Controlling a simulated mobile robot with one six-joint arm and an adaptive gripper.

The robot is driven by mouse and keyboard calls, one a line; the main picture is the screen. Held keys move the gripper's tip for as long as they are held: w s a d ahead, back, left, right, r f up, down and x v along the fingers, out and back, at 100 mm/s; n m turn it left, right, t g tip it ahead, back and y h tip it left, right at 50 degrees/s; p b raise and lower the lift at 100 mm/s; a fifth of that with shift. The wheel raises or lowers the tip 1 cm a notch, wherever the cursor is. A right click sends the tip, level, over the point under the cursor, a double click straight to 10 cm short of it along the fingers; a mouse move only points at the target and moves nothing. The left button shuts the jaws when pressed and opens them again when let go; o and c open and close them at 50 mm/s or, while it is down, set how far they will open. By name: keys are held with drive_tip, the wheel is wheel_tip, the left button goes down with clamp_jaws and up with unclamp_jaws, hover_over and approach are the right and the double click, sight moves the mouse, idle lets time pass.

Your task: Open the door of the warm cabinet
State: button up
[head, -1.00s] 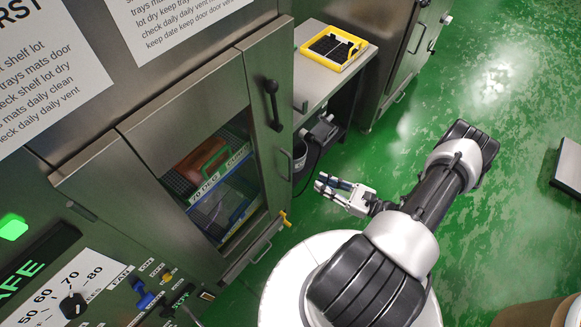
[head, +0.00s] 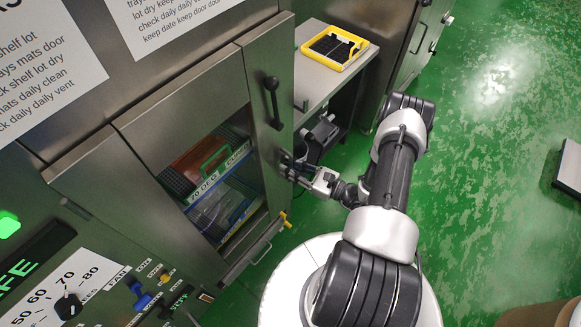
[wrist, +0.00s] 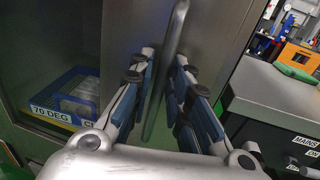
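The warm cabinet (head: 165,115) stands at the left of the head view. Its steel door has a window with trays inside and a label reading 70 DEG C; it looks shut. A black lever (head: 272,100) sits high on the door's right side. Below it, a vertical bar handle (wrist: 163,75) shows in the wrist view. My gripper (head: 287,162) is at the door's right side, below the lever. In the wrist view my gripper (wrist: 164,62) is open, one finger on each side of the bar. I cannot tell whether either finger touches it.
A bench (head: 314,88) with a yellow-rimmed tray (head: 335,48) stands right of the cabinet. A control panel with a dial (head: 68,306) and switches is at the lower left. A low rail (head: 262,250) is below the door.

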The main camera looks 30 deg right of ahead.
drive_tip(key=shift+c, duration=0.4)
clamp_jaws()
